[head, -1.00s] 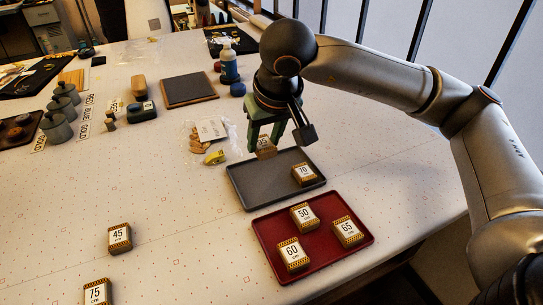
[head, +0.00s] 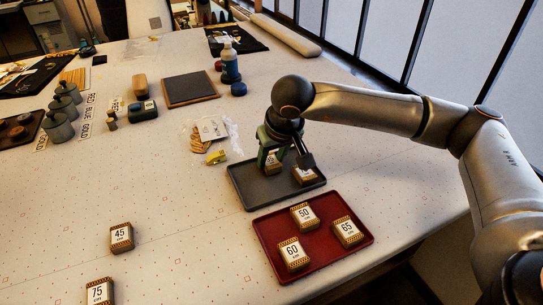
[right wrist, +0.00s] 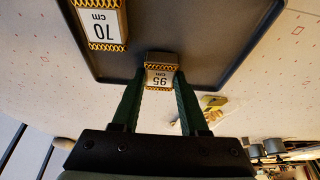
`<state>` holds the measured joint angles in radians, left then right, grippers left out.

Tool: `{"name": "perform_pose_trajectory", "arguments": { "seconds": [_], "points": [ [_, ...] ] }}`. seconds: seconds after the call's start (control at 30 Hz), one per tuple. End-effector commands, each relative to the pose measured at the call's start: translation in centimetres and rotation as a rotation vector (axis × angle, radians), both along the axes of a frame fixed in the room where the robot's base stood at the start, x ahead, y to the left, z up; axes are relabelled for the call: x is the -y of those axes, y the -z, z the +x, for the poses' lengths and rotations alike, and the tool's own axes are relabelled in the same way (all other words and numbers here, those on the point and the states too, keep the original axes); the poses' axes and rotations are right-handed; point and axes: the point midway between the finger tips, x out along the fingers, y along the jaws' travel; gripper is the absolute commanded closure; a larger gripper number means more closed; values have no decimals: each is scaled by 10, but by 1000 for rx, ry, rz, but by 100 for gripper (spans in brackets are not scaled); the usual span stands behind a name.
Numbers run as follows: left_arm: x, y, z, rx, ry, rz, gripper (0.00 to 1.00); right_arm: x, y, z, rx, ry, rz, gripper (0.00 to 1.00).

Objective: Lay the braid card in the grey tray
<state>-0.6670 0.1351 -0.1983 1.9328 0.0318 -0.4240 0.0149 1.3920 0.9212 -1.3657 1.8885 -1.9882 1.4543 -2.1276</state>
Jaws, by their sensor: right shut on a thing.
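My right gripper (head: 272,168) is shut on a braid card (head: 273,158) labelled 95 cm, black and gold with a white label. It is over the left part of the grey tray (head: 262,196). In the right wrist view the card (right wrist: 160,72) sits between the green fingertips (right wrist: 160,88), over the tray floor (right wrist: 200,25) near one rim. I cannot tell whether it touches the tray. A card labelled 70 cm (right wrist: 101,24) lies in the same tray, to the right in the head view (head: 305,178). My left gripper is out of view.
A red tray (head: 327,254) with cards 50, 60 and 65 lies in front of the grey tray. Cards 45 (head: 121,237) and 75 (head: 99,291) lie at the left. A yellow item (head: 216,158) and a clear bag (head: 202,145) lie behind the grey tray.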

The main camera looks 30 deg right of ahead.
Motion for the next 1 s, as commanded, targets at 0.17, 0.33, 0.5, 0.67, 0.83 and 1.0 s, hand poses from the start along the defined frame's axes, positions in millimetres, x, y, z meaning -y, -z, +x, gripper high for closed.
{"name": "perform_pose_trajectory", "arguments": {
  "seconds": [0.17, 0.33, 0.5, 0.67, 0.83, 1.0],
  "points": [
    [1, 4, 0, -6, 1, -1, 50, 0, 3, 0, 1, 0, 0, 52],
    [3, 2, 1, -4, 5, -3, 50, 0, 3, 0, 0, 0, 0, 33],
    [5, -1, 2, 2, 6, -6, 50, 0, 3, 0, 0, 0, 0, 26],
    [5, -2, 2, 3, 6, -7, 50, 0, 1, 0, 0, 0, 0, 26],
    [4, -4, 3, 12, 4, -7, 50, -1, -14, -4, 4, -2, 2, 26],
    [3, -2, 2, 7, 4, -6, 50, -1, -48, -18, 7, -2, 1, 26]
  ]
}}
